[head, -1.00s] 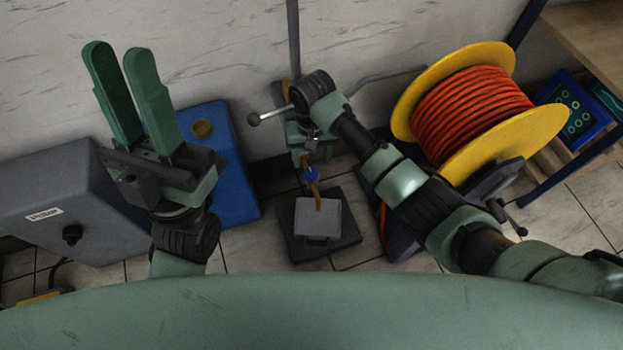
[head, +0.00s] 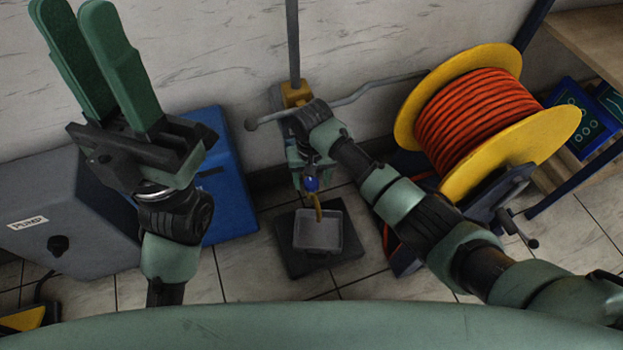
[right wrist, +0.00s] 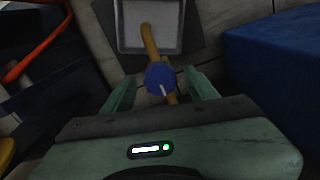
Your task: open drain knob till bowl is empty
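A blue drain knob (head: 311,184) sits on a yellow-brown spout (head: 319,208) below a wall-side pipe. My right gripper (head: 310,174) reaches down to it. In the right wrist view, the blue knob (right wrist: 160,78) lies between the tips of my open fingers (right wrist: 159,84), with gaps visible at both sides. The bowl is not clearly visible; my right arm covers the area above the knob. A grey square tray (head: 337,232) stands below the spout; it also shows in the right wrist view (right wrist: 183,45). My left gripper (head: 70,14) is raised, open and empty.
A grey pump box (head: 100,255) and a blue box (head: 228,195) stand at left. A yellow reel (head: 545,140) of orange hose stands right of my right arm. A ball-ended lever (head: 252,125) juts left near my right wrist.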

